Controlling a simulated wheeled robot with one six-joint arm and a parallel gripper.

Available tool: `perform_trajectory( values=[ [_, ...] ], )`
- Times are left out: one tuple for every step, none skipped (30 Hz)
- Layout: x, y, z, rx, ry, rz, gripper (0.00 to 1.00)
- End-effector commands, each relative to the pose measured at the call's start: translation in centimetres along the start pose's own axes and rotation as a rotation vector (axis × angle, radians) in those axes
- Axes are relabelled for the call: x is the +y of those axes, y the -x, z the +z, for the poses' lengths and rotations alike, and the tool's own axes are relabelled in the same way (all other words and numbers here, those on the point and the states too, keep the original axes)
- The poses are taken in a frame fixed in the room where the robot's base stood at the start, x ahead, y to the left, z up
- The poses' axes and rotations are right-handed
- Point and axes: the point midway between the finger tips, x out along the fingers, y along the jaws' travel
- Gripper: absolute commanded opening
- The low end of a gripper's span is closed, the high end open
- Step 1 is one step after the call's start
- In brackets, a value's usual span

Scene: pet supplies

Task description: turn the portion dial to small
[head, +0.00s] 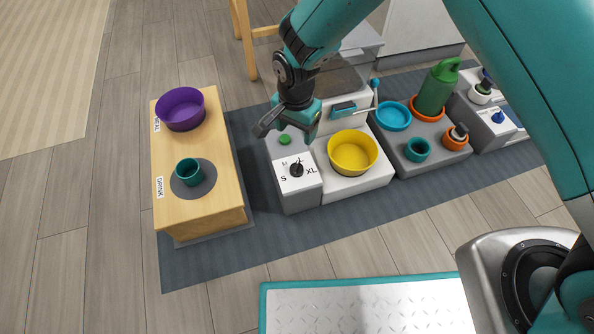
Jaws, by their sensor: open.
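The portion dial (296,171) is a small dark knob on a white plate on the front of a grey and white feeder (297,199). Labels S, M, L and XL stand around it, with S at its lower left and XL at its right. I cannot tell surely which label the knob faces. My gripper (284,127) is open and empty, above and behind the dial and apart from it. A green button (284,140) shows just below the gripper.
A yellow bowl (352,155) sits right of the dial, with a teal-handled lever (344,109) behind it. A wooden stand (222,187) at left holds a purple bowl (181,110) and a teal cup (188,172). A green bottle (436,88) stands at right. The dark mat (290,237) in front is clear.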

Motion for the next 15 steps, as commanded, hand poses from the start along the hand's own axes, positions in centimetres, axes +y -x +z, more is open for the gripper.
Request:
perform_trajectory(
  values=[
    [0.1,-1.3,0.0,-0.001,0.0,0.002,0.68],
    [0.1,-1.9,0.0,-0.001,0.001,0.003,0.68],
    [0.1,-2.8,0.0,-0.002,0.001,0.004,0.68],
    [0.1,-3.5,0.1,-0.002,0.001,0.004,0.68],
    [0.1,-4.3,0.0,-0.002,0.001,0.004,0.68],
    [0.1,-5.2,0.0,-0.002,0.001,0.003,0.68],
    [0.1,-5.9,0.0,-0.002,0.001,0.003,0.68],
    [0.1,-6.6,0.0,-0.002,0.001,0.003,0.68],
    [0.1,-7.5,0.0,-0.002,0.002,0.003,0.68],
    [0.1,-8.2,0.0,-0.002,0.002,0.003,0.68],
    [0.1,-9.0,0.1,-0.002,0.002,0.003,0.68],
    [0.1,-9.9,0.1,-0.002,0.002,0.003,0.68],
    [0.1,-10.5,0.1,-0.002,0.002,0.002,0.68],
    [0.1,-11.2,0.1,-0.002,0.002,0.002,0.68],
    [0.1,-12.0,0.1,-0.002,0.002,0.002,0.68]
  ],
)
